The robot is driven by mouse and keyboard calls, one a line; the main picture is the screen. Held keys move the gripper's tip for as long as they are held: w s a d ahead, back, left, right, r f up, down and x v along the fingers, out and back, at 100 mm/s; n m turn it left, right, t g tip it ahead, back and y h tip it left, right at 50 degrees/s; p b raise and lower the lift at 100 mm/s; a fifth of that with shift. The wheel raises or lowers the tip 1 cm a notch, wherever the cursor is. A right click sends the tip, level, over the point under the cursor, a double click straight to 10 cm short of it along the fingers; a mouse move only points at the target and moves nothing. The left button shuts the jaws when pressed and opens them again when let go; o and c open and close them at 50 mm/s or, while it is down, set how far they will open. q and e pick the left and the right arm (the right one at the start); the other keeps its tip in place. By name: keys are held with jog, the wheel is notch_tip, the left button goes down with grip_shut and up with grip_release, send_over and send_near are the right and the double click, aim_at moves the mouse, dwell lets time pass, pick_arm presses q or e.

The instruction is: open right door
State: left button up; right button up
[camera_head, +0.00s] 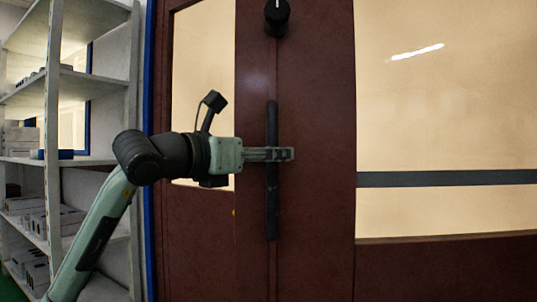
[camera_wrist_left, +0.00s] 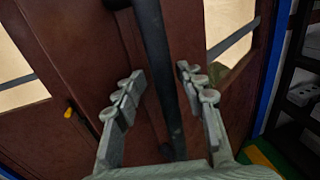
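The dark red door (camera_head: 315,215) fills the middle and right of the head view and looks closed. A long black vertical bar handle (camera_head: 272,215) is mounted on it. My left gripper (camera_head: 280,154) reaches in from the left at the handle's mid-height. In the left wrist view the handle (camera_wrist_left: 160,55) runs between the two spread fingers of the gripper (camera_wrist_left: 157,88), with a visible gap on each side. The gripper is open and holds nothing. Part of the handle is hidden behind the fingers in the head view. My right gripper is not in view.
A black round knob (camera_head: 277,17) sits above the handle. The door has a large pane with a grey horizontal bar (camera_head: 450,178). A narrower pane (camera_head: 203,70) is left of the handle. A grey shelf rack (camera_head: 135,70) with boxes stands at the left, beside a blue frame strip (camera_head: 148,230).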

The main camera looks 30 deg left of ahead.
pick_arm(q)
jog(key=v, duration=1.2)
jog(key=shift+f, duration=0.1)
